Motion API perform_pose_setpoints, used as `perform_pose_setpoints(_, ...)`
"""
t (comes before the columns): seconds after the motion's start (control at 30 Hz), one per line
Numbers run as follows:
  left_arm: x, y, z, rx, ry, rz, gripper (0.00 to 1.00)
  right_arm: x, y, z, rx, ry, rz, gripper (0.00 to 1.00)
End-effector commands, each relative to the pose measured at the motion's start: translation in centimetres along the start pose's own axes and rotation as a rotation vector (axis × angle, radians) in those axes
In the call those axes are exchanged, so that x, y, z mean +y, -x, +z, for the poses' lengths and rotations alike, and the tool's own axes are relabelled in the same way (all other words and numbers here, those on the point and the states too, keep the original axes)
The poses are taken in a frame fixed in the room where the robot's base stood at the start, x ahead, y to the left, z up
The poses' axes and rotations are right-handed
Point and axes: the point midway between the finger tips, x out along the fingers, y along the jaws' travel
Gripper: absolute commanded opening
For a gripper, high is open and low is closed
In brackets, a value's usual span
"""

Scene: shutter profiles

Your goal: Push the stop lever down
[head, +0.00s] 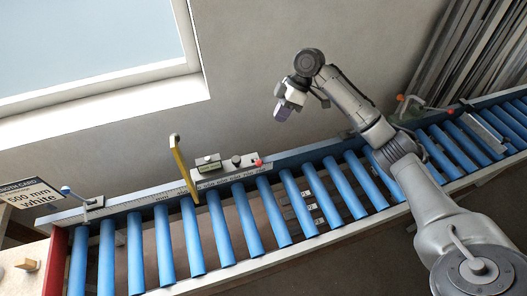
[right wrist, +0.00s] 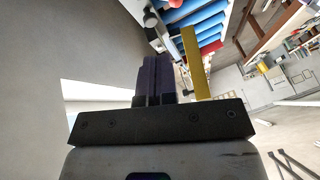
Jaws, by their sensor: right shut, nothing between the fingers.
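A yellow lever (head: 183,168) stands up, slightly tilted, from the scaled rail along the back of the roller conveyor; I take it as the stop lever. It also shows as a yellow bar in the right wrist view (right wrist: 195,62), beside my fingers. My right gripper (head: 281,112) is shut and empty, raised in front of the wall, above and to the right of the lever and apart from it. Its dark purple fingers show together in the right wrist view (right wrist: 156,75). My left gripper is not in view.
A small display unit (head: 208,163) and a red knob (head: 259,162) sit on the rail right of the lever. A blue-knobbed lever (head: 80,199) is at the left end, near a sign (head: 30,194). Blue rollers (head: 241,215) fill the conveyor. Profiles (head: 463,55) lean at the upper right.

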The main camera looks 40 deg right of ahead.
Motion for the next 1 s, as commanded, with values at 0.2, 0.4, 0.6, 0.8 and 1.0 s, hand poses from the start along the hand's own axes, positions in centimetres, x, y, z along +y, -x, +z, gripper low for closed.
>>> perform_pose_setpoints(0.2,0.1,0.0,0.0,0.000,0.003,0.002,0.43,0.0,0.0,0.0,0.000,0.001,0.001,0.00)
perform_pose_setpoints(0.4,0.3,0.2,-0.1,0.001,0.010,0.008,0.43,0.0,-0.5,-0.1,-0.001,0.000,-0.001,0.00)
perform_pose_setpoints(0.6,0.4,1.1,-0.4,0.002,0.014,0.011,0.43,-0.1,-3.0,-0.1,-0.002,0.000,-0.003,0.00)
perform_pose_setpoints(0.8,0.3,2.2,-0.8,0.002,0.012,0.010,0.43,-0.1,-6.8,-0.1,-0.001,-0.001,-0.003,0.00)
perform_pose_setpoints(1.0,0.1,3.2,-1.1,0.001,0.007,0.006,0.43,-0.1,-10.2,-0.1,0.000,-0.001,-0.001,0.00)
